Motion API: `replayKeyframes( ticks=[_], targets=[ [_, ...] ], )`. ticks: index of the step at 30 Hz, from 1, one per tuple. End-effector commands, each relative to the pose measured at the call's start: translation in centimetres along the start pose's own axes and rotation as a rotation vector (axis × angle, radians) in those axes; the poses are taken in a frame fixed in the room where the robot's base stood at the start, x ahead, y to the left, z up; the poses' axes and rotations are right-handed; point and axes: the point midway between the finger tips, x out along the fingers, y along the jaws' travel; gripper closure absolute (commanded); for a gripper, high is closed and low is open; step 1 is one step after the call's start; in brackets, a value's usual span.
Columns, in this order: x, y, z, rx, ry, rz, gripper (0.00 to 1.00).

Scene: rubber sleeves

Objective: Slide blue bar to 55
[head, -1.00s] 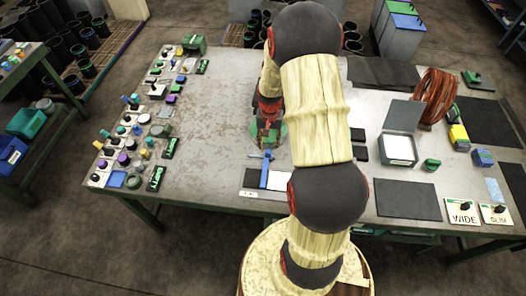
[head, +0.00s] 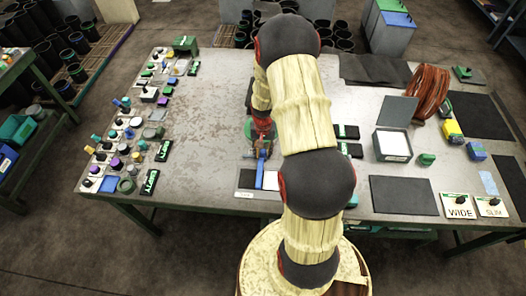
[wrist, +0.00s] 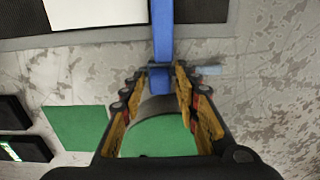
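The blue bar (head: 261,172) is a long narrow strip at the table's front middle, lying over a dark mat and a white sheet. In the wrist view the blue bar (wrist: 162,28) runs from the top edge down between my fingertips. My gripper (wrist: 162,72) is open, with one finger on each side of the bar's end. A thin dark crosspiece shows at the fingertips; I cannot tell whether the fingers touch the bar. In the head view my gripper (head: 259,146) is low over the bar's far end, partly hidden. No scale or number 55 is legible.
A green round piece with a grey rim (wrist: 160,140) lies under my gripper. A green square (wrist: 78,128) and dark blocks (wrist: 22,145) are at left. Small parts line the table's left edge; a white-topped box (head: 393,145) stands at right. The table's left middle is clear.

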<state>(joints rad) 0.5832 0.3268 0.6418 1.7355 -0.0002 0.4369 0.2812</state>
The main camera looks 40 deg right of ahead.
Motion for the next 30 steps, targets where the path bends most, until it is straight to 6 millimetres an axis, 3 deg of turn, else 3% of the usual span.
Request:
replayKeyframes(
  ticks=[15, 30],
  targets=[
    [0.0, 0.09, 0.03, 0.0, -0.001, 0.001, 1.0],
    [0.02, -0.08, 0.06, -0.002, -0.002, 0.002, 1.0]
  ],
)
